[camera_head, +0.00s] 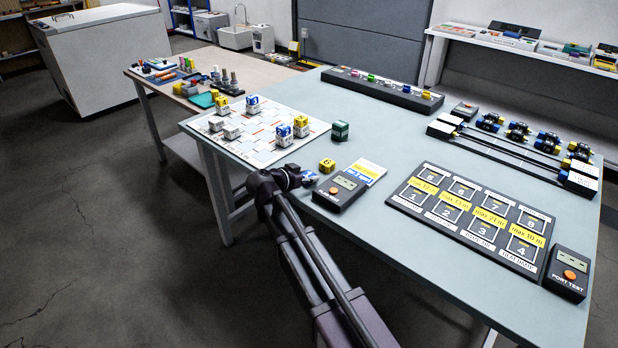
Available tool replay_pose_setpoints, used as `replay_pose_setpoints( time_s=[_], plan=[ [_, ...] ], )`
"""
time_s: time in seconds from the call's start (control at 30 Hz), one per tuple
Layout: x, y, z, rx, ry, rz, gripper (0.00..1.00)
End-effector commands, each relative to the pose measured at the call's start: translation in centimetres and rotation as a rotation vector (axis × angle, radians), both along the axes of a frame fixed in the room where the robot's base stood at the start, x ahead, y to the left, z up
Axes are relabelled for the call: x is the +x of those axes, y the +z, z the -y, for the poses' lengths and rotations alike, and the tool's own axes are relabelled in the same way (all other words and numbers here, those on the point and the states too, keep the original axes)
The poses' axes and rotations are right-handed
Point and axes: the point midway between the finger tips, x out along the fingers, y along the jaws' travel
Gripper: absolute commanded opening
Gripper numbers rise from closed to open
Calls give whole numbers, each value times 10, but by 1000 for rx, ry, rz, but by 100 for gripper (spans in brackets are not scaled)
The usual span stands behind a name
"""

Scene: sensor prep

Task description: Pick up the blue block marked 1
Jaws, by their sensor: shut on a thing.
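My arm reaches up from the bottom of the view to the near edge of the table, and my gripper (300,178) is at its end. The gripper is shut on a small blue block (310,177) with some white on it. The arm's end partly hides this block, and I cannot read its number. I cannot tell whether the block touches the table. A yellow block (327,165) with a dark mark stands apart, just right of and beyond it. A dark green block (340,130) stands farther back.
A black box with an orange button (339,192) lies close right of the gripper, beside a blue-and-white card (367,170). A white grid board (262,150) with several cubes lies behind left. A numbered black panel (405,199) lies at right. The blue-grey table (400,130) is clear mid-table.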

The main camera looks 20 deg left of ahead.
Motion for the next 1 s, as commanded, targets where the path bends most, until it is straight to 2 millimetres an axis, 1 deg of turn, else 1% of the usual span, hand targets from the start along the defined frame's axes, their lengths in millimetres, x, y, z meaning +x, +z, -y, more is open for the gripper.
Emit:
replay_pose_setpoints(
  time_s=[0.17, 0.37, 0.7, 0.77, 1.0],
  plan=[
    [0, 3, 0, 0, 0, -1, 17],
    [0, 13, 0, 0, 0, 0, 17],
    [0, 41, 0, 0, 0, 0, 17],
    [-16, 38, -4, -1, 4, 0, 17],
    [-66, 42, -18, -1, 4, 0, 17]
  ],
)
